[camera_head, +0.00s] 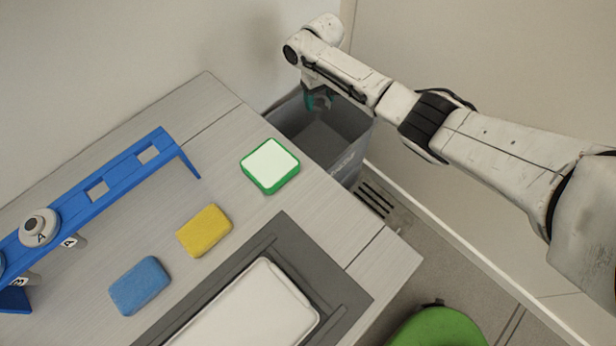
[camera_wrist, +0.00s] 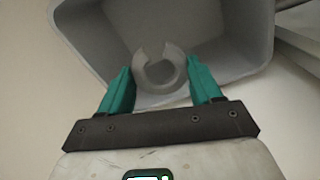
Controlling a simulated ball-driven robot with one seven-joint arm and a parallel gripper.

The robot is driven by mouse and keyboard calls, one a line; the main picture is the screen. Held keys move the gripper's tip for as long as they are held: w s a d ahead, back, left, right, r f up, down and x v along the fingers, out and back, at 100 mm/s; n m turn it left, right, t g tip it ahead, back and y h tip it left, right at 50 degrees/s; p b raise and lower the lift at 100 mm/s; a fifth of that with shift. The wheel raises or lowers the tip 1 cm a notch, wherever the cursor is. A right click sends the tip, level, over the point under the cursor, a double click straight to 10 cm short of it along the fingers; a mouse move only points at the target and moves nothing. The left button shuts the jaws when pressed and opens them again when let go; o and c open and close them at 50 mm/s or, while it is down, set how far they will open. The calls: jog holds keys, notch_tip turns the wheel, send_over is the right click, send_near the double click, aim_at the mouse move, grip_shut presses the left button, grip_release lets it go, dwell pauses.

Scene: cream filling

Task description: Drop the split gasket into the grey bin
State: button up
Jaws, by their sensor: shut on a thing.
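The split gasket (camera_wrist: 143,78) is a pale grey ring with a gap on its far side. In the wrist view it sits between the teal fingers of my gripper (camera_wrist: 161,72), which is shut on it. The grey bin (camera_head: 348,163) stands on the floor beside the table's right edge. In the wrist view the bin's walls (camera_wrist: 240,45) lie below and around the gasket. In the head view my gripper (camera_head: 318,99) points down over the bin's back part. The gasket cannot be made out in that view.
The table holds a green-edged white block (camera_head: 270,164), a yellow sponge (camera_head: 204,231), a blue sponge (camera_head: 140,286), a white tray on a dark mat (camera_head: 245,312) and a blue rack (camera_head: 95,205). A wall is behind the bin. A green seat (camera_head: 438,328) is at the bottom right.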

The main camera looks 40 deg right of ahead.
notch_tip(320, 180, down, 4)
jog(key=b, duration=0.3)
jog(key=o, duration=1.1)
notch_tip(320, 180, up, 11)
jog(key=p, duration=0.1)
jog(key=shift+f, duration=0.15)
jog(key=shift+d, duration=0.1)
dwell(0.4)
